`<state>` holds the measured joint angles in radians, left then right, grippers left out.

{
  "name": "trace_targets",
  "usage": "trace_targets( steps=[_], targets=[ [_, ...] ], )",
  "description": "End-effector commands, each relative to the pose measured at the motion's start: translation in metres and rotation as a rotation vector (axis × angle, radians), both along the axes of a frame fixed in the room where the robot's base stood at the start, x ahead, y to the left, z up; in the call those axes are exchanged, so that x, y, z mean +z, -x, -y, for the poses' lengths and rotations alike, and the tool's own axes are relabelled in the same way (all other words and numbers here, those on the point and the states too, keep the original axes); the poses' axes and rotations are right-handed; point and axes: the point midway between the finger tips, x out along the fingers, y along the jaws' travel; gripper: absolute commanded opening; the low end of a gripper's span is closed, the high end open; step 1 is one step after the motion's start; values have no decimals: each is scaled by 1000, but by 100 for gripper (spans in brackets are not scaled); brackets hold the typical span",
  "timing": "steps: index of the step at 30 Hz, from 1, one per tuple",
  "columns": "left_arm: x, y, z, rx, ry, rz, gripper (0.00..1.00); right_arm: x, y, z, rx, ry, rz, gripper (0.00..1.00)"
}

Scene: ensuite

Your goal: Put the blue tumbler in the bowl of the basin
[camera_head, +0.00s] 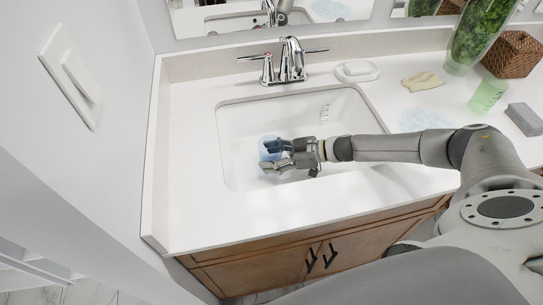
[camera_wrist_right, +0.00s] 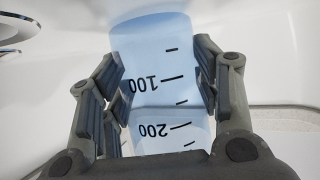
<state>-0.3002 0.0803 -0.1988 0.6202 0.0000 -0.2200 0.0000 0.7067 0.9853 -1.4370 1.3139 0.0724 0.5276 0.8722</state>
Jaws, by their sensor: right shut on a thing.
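The blue tumbler (camera_head: 266,146) is pale and translucent. In the head view it is over the left part of the white basin (camera_head: 235,122), partly hidden by my right gripper (camera_head: 277,156). My right gripper is shut on it. In the right wrist view the tumbler (camera_wrist_right: 155,60) stands between the two fingers (camera_wrist_right: 160,90), with black marks reading 100 and 200 upside down within its outline. I cannot tell whether its base touches the basin floor. My left gripper is not in view.
The chrome faucet (camera_head: 291,60) stands behind the basin. A soap dish (camera_head: 357,72), yellow cloth (camera_head: 422,81), green tumbler (camera_head: 488,94), grey block (camera_head: 524,119), vase (camera_head: 480,38) and wicker basket (camera_head: 513,55) are to the right. The counter's left is clear.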

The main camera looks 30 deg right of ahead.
Motion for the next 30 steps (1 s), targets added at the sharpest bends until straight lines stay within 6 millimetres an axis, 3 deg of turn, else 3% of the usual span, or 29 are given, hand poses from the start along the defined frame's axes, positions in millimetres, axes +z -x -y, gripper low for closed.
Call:
trace_targets(
  steps=[3, 4, 9, 21, 30],
  targets=[
    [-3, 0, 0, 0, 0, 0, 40, -5, 0, 0, 0, 0, 0, 34],
    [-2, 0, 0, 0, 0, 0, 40, -4, 0, 0, 0, 0, 0, 60],
    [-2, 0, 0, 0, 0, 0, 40, -3, 0, 0, 0, 0, 0, 79],
    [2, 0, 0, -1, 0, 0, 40, 3, 0, 1, -1, 1, 0, 79],
    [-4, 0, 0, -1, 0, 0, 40, 21, 31, 44, -2, 3, -1, 79]
  ],
)
